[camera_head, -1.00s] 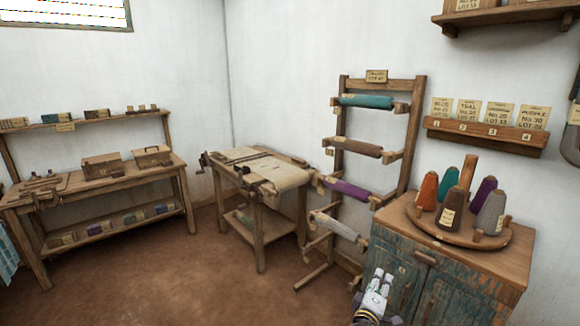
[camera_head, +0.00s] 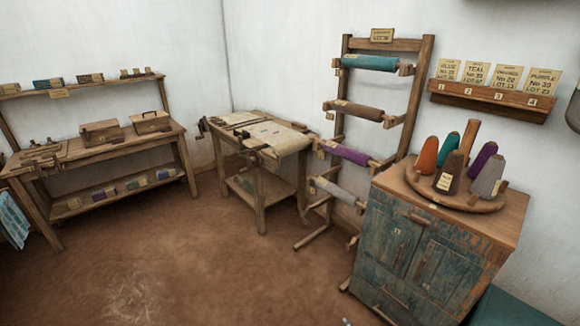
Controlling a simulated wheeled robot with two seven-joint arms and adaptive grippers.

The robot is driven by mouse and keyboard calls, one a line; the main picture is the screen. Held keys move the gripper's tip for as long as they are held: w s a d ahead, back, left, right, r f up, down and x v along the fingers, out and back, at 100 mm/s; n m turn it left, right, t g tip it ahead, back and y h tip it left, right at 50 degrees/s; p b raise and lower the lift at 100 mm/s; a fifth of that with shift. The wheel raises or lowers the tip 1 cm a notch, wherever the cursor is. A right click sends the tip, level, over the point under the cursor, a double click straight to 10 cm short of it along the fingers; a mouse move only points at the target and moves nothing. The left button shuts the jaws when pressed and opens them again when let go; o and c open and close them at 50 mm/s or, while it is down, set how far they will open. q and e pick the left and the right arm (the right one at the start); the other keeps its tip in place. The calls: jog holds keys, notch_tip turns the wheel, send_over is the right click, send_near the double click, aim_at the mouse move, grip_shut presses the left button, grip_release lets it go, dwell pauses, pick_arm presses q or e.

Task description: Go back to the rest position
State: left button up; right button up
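Neither of my grippers shows clearly in the head view now. A tiny pale shape at the bottom edge, in front of the cabinet, is too small to identify. The blue-green wooden cabinet (camera_head: 392,243) stands at the right. On it, a round wooden tray (camera_head: 470,202) carries cones in orange, teal, brown, purple and grey around a wooden post.
A rack (camera_head: 423,90) with several cloth rolls stands against the wall. A small worktable (camera_head: 262,188) stands left of it, and a long bench (camera_head: 150,152) with boxes further left. A card shelf (camera_head: 490,98) hangs at right. The brown floor (camera_head: 200,270) is clear.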

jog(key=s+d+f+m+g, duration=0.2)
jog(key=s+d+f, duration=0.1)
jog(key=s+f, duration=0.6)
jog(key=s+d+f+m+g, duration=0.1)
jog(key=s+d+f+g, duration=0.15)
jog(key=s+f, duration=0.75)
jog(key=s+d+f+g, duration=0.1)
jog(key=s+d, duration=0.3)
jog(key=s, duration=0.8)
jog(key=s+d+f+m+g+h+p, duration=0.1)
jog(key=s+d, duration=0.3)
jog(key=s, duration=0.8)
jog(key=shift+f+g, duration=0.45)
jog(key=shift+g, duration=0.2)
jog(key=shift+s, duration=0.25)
